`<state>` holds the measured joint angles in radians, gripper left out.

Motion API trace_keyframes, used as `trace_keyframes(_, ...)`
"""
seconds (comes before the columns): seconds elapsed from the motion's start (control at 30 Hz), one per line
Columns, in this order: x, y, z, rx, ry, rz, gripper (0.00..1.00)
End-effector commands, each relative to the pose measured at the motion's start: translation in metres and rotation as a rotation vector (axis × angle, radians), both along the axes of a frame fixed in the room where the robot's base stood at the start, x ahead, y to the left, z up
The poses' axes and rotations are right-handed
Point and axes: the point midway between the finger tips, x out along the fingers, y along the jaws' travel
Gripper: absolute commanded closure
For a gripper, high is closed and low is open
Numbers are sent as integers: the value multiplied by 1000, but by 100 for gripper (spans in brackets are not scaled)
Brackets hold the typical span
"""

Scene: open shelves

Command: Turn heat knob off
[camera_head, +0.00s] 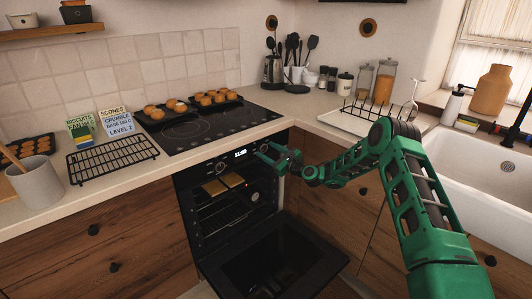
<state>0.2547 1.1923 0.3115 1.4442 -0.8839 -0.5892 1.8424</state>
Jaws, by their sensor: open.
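The black built-in oven (184,190) stands under the hob, with its control panel and lit display (240,154) along the top. A round heat knob (221,167) shows to the left of the display. Any knob to the right of the display is hidden or too small to tell behind my gripper. My green gripper (264,153) is open and empty, in front of the right part of the panel. I cannot tell whether its fingers touch anything. The knob markings are too small to read.
The oven door (275,262) hangs open below my arm. Inside are racks with flat golden pieces (223,184). Trays of baked goods (207,98) stand on the hob (195,126). The sink (480,170) is at right.

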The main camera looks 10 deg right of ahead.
Motion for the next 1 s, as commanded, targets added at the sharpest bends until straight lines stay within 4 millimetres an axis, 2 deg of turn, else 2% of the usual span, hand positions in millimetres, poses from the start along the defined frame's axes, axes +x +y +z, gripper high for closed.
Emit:
trace_keyframes(0.2,12,8,0,-1,-1,0,48)
trace_keyframes(0.47,13,9,0,0,1,-1,48)
trace_keyframes(0.5,13,9,0,0,1,-1,50)
trace_keyframes(0.67,13,8,0,0,1,-1,88)
trace_keyframes(1.0,13,8,0,-26,-18,-1,89)
